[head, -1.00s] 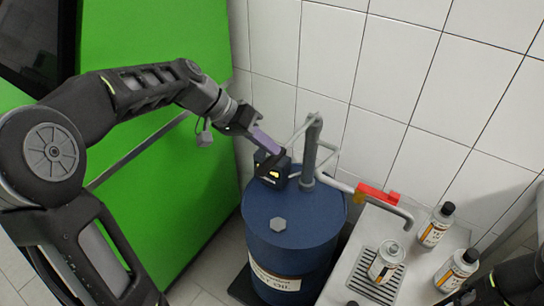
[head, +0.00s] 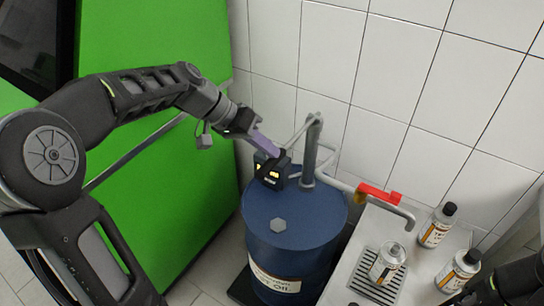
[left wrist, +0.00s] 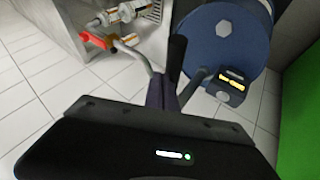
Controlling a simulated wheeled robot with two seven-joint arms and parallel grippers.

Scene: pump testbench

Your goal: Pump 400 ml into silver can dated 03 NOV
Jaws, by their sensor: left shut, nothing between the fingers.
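The blue drum (head: 292,238) stands near the wall with a grey pump pipe (head: 309,150) rising from its lid. A black meter box (head: 270,172) with lit yellow digits, too small to read, sits on it; it also shows in the left wrist view (left wrist: 229,86). My left gripper (head: 277,156) is shut and empty, close by the meter; I cannot tell if it touches. The spout (head: 404,215) has a red handle (head: 377,194). A silver can (head: 387,262) stands upright on the drain grate under the spout. Its date is not readable. My right arm shows only partly at bottom right.
Two more labelled cans with black caps stand on the steel bench, one at the back (head: 437,226) and one in front (head: 458,271). The drain grate (head: 367,290) is set into the bench (head: 412,290). A green cabinet (head: 150,60) is at left, a tiled wall behind.

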